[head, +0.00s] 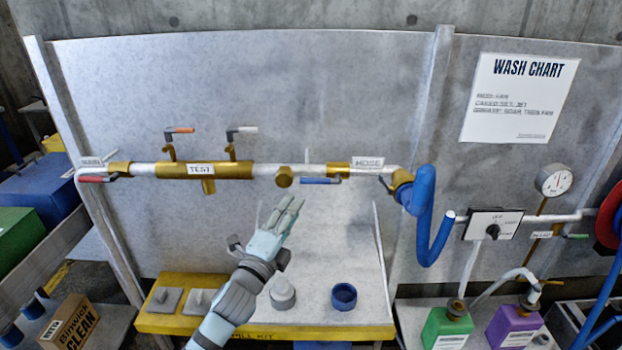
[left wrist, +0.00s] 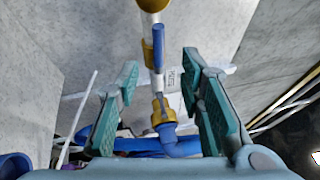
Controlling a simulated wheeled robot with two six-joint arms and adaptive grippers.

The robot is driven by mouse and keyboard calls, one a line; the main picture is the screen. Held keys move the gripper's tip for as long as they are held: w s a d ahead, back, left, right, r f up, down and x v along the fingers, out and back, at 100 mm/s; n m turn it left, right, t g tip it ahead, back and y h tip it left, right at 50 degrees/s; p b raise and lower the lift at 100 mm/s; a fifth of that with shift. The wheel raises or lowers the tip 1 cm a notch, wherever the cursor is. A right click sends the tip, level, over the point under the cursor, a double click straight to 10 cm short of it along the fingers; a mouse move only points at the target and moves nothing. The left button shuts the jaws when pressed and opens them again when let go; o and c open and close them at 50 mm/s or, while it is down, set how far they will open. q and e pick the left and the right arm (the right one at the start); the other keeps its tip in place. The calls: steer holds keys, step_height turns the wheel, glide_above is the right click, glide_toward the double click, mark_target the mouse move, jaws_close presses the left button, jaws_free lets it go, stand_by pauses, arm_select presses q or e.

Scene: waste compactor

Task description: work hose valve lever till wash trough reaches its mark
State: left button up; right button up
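The hose valve's blue lever (head: 320,181) lies along the horizontal pipe, left of the HOSE label (head: 368,162). In the left wrist view the blue lever (left wrist: 157,48) shows ahead, between the open fingers. My left gripper (head: 285,208) is open and empty, below and left of the lever, and apart from it. Its fingers (left wrist: 160,75) stand wide apart in the left wrist view. A blue hose (head: 425,220) hangs from the brass fitting at the pipe's right end. I cannot make out a wash trough or its mark. My right gripper is not in view.
A brass TEST section (head: 203,170) carries orange and white levers above the pipe. A red lever (head: 96,179) is at far left. A yellow-edged shelf (head: 265,332) below holds grey pads and a blue cup (head: 344,296). A pressure gauge (head: 553,180) is at right.

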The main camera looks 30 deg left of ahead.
mark_target(310, 183)
arm_select(q)
steer(key=w+p, duration=0.1)
steer(key=w, duration=0.2)
steer(key=w+r+p, duration=0.1)
steer(key=w, duration=0.1)
steer(key=w+r+p, duration=0.1)
steer(key=w+p, duration=0.1)
steer(key=w, duration=0.1)
steer(key=shift+w+a, duration=0.25)
steer(key=shift+w, duration=0.1)
steer(key=shift+w+f+b, duration=0.15)
steer(key=shift+w+b, duration=0.35)
steer(key=shift+w+f+b, duration=0.15)
steer(key=shift+w+b, duration=0.35)
steer(key=shift+w+r, duration=0.2)
steer(key=shift+w, duration=0.25)
jaws_close()
